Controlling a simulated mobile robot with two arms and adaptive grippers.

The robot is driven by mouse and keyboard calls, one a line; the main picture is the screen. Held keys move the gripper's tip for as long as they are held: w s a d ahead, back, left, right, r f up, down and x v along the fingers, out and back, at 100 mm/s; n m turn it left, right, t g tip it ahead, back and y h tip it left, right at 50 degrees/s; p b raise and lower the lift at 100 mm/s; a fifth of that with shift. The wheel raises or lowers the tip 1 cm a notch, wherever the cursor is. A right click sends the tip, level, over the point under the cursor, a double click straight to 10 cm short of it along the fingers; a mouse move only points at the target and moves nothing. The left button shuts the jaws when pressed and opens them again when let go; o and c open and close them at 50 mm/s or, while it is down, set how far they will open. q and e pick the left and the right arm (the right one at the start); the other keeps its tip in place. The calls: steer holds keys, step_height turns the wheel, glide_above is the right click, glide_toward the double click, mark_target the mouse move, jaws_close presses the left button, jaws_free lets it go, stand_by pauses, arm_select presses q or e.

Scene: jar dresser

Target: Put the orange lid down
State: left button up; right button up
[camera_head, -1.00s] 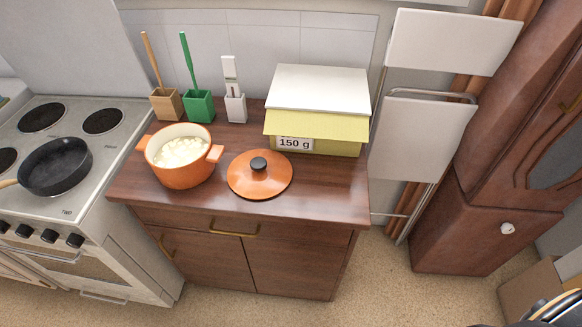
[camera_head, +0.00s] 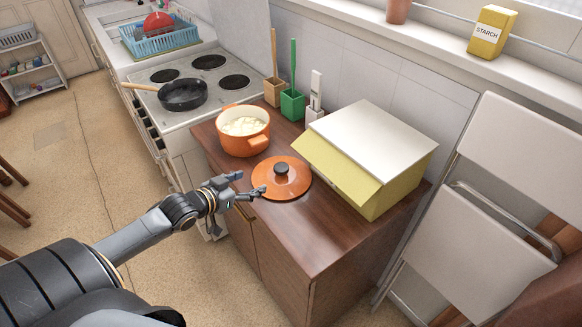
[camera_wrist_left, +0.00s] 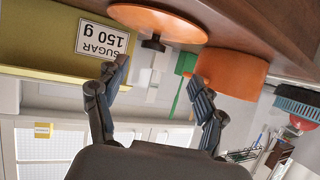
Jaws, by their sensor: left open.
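The orange lid (camera_head: 292,188) with its dark knob (camera_head: 281,169) lies flat on the brown dresser top (camera_head: 318,232), in front of the orange pot (camera_head: 240,141). My left gripper (camera_head: 250,184) is open and empty at the lid's left edge, over the dresser's front edge. In the left wrist view, which is upside down, the lid (camera_wrist_left: 160,22) and its knob (camera_wrist_left: 153,43) show beyond the open fingers (camera_wrist_left: 158,72). I cannot tell whether a fingertip touches the lid. My right gripper is not in view.
A yellow sugar box (camera_head: 375,190) with a white top stands right of the lid. Behind are a green holder (camera_head: 292,104) and a wooden holder (camera_head: 273,91) with tools. A stove with a black pan (camera_head: 184,94) is at left. Dresser top near its front right is clear.

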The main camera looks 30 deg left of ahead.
mark_target(280, 168)
arm_select(q)
steer(key=shift+w+d+r, duration=0.2)
steer(key=shift+w+r, duration=0.05)
steer(key=shift+w, duration=0.25)
steer(key=shift+w+d+r, duration=0.2)
steer(key=shift+w, duration=0.25)
steer(key=x, duration=0.3)
steer(key=shift+w+a+f, duration=0.1)
steer(key=shift+w+a, duration=0.15)
steer(key=x, duration=0.2)
steer(key=shift+w+d+f, duration=0.1)
steer(key=shift+w+d, duration=0.1)
steer(key=shift+d, duration=0.05)
steer(key=shift+w+f, duration=0.15)
steer(key=shift+w, duration=0.2)
steer(key=shift+w+f, duration=0.15)
steer(key=shift+w, duration=0.1)
steer(key=shift+w+d+f+p, duration=0.1)
steer(key=shift+w+d+p, duration=0.05)
steer(key=shift+w+p, duration=0.15)
steer(key=x, duration=0.4)
steer(key=shift+w+d+f, duration=0.15)
steer(key=shift+d, duration=0.05)
steer(key=shift+c, duration=0.8)
steer(key=c, duration=1.1)
jaws_close()
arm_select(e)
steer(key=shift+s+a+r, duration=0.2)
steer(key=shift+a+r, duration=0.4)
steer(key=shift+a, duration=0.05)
